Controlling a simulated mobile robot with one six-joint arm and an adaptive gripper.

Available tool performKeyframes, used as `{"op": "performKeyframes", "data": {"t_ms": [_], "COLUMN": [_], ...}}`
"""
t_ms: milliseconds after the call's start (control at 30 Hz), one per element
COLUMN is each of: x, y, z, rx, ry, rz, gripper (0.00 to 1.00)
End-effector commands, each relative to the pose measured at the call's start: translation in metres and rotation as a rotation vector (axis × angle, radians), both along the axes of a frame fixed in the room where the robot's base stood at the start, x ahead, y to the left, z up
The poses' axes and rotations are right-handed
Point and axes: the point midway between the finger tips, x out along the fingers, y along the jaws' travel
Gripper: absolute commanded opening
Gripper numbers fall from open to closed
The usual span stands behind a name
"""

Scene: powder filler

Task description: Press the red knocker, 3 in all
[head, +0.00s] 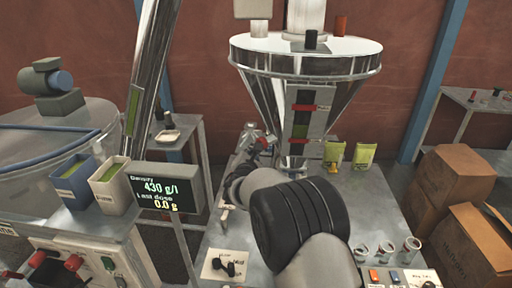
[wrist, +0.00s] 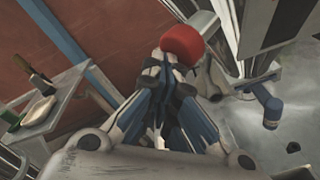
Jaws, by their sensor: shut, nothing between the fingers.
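The red knocker (wrist: 183,45) is a rounded red cap just beyond my fingertips in the wrist view. My gripper (wrist: 166,62) is shut and empty, its tips overlapping the knocker's lower left edge; I cannot tell whether they touch it. In the head view a small red spot, apparently the knocker (head: 262,142), shows beside the hopper's lower left side. My gripper (head: 252,138) is right by it, partly hidden behind my own wrist. The steel hopper (head: 262,92) stands above the table.
A display (head: 160,187) reads density 430 g/l and last dose 0.0 g. Two green-yellow pouches (head: 363,154) stand right of the hopper outlet. Small metal cups (head: 387,250) stand on the steel table's front right. Cardboard boxes (head: 452,185) are at the right. A side table (wrist: 52,105) is left in the wrist view.

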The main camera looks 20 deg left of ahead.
Motion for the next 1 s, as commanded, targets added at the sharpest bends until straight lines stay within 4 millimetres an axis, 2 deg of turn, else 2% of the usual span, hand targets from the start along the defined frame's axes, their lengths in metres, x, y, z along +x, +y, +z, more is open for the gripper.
{"op": "performKeyframes", "data": {"t_ms": [500,1000], "x": [0.001,-0.021], "y": [-0.001,0.012], "z": [0.001,0.0], "rx": [0.001,0.0], "ry": [-0.002,-0.001], "rz": [-0.002,-0.001], "gripper": [0.0,0.0]}}
